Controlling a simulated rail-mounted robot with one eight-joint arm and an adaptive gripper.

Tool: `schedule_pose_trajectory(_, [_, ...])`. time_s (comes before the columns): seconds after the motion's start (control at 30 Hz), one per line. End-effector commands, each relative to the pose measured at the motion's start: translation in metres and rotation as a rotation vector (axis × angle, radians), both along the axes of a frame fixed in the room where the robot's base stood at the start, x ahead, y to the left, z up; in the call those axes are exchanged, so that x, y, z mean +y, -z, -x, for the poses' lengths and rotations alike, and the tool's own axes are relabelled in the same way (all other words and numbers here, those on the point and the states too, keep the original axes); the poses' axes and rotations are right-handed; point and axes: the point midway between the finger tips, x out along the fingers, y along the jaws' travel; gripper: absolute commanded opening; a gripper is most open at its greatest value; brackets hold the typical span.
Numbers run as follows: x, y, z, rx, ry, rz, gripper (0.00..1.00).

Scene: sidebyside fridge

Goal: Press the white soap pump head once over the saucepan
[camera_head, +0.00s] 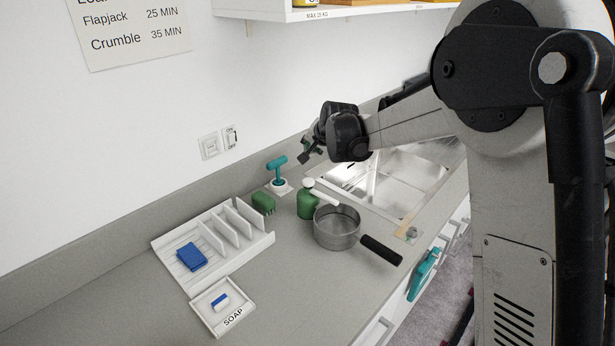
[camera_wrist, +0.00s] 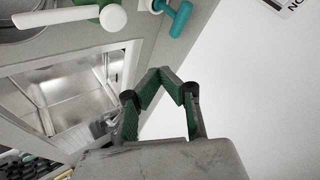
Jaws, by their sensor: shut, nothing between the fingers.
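The green soap bottle (camera_head: 306,205) stands upright on the counter with its white pump head (camera_head: 309,184) on top. The pump's white spout (camera_head: 325,198) reaches right over the rim of the grey saucepan (camera_head: 336,240). The saucepan's black handle points to the lower right. In the wrist view the white pump head (camera_wrist: 112,17) is at the top left, with part of the saucepan (camera_wrist: 25,28) beside it. My gripper (camera_head: 305,152) is in the air above and behind the bottle, near the wall. In the wrist view my gripper (camera_wrist: 170,72) has its green-padded fingers meeting at the tips, with nothing between them.
A sink (camera_head: 395,175) lies right of the bottle. A teal-handled tool (camera_head: 277,168) stands behind it, and a green brush (camera_head: 263,203) is beside it. A white rack (camera_head: 262,238) with a blue sponge (camera_head: 191,257) and a soap tray (camera_head: 209,312) are at left. A shelf (camera_head: 330,10) hangs above.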

Motion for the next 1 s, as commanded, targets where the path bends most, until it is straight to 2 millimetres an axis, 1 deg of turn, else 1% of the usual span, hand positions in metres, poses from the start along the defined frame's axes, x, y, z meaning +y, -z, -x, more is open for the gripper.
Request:
schedule_pose_trajectory(0.17, [0.005,0.002,-0.005,0.001,0.001,-0.008,0.00])
schedule_pose_trajectory(0.47, [0.005,0.003,-0.004,0.001,0.002,-0.007,0.00])
schedule_pose_trajectory(0.63, [0.004,0.007,-0.004,0.001,0.002,-0.007,0.00])
schedule_pose_trajectory(0.77, [0.004,0.016,-0.005,0.001,0.002,-0.007,0.00])
schedule_pose_trajectory(1.0, [0.004,0.043,-0.004,0.001,0.001,-0.006,0.00])
